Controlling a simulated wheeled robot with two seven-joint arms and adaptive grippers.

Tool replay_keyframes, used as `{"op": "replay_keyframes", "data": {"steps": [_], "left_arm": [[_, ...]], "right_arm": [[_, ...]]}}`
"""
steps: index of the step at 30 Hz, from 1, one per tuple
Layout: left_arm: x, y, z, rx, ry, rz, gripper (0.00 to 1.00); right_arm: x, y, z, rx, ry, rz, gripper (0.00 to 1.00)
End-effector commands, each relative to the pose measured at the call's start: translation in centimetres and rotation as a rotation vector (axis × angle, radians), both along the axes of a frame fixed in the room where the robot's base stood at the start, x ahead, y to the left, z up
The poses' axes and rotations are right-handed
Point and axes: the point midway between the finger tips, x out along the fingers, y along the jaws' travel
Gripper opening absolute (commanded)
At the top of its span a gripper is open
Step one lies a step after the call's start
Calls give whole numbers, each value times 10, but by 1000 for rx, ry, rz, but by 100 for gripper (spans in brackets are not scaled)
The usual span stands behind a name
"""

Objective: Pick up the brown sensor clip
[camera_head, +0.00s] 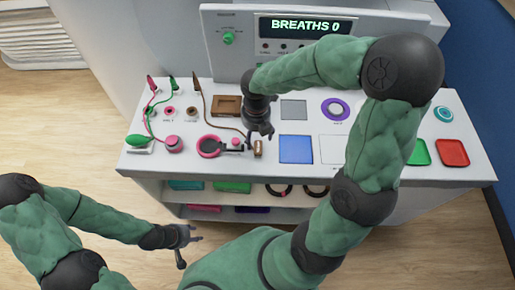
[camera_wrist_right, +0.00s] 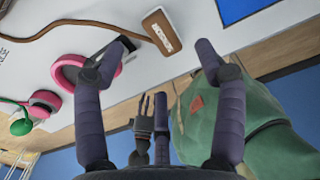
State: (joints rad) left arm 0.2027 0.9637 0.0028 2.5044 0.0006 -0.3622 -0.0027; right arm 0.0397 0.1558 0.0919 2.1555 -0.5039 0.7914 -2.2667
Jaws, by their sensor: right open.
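The brown sensor clip (camera_head: 258,148) lies on the white counter near its front edge, just right of a pink ring. In the right wrist view the brown clip (camera_wrist_right: 160,30) shows pale lettering and a brown cable running left. My right gripper (camera_head: 260,130) hovers at the clip's far side in the head view. In the right wrist view its open fingers (camera_wrist_right: 166,48) are spread, with the clip beyond and between the tips; nothing is held. My left gripper (camera_head: 188,245) is open and empty, low in front of the counter.
A pink ring with a black handle (camera_head: 209,146) sits close left of the clip. A blue square (camera_head: 296,149) is on its right. A brown tray (camera_head: 227,106) lies behind. The counter's front edge is near, with shelves below.

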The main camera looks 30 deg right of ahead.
Motion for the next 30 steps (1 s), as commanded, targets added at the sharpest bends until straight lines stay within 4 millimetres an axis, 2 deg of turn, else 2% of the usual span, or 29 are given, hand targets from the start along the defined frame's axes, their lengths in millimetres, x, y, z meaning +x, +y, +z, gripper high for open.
{"op": "replay_keyframes", "data": {"steps": [1,10,18,26,27,30], "left_arm": [[0,0,-4,0,-1,0,40],[1,0,-11,0,-2,1,40],[1,0,-31,0,-2,1,40],[1,0,-31,0,-2,1,40],[1,0,-31,0,-2,1,40],[1,0,-31,0,-2,1,40]], "right_arm": [[0,0,-8,1,1,0,71],[0,1,-24,1,0,-1,71],[-1,1,-61,1,2,-2,71],[0,1,-64,0,-1,-1,71],[0,1,-64,0,-1,-1,68],[0,1,-64,0,-1,-1,40]]}}
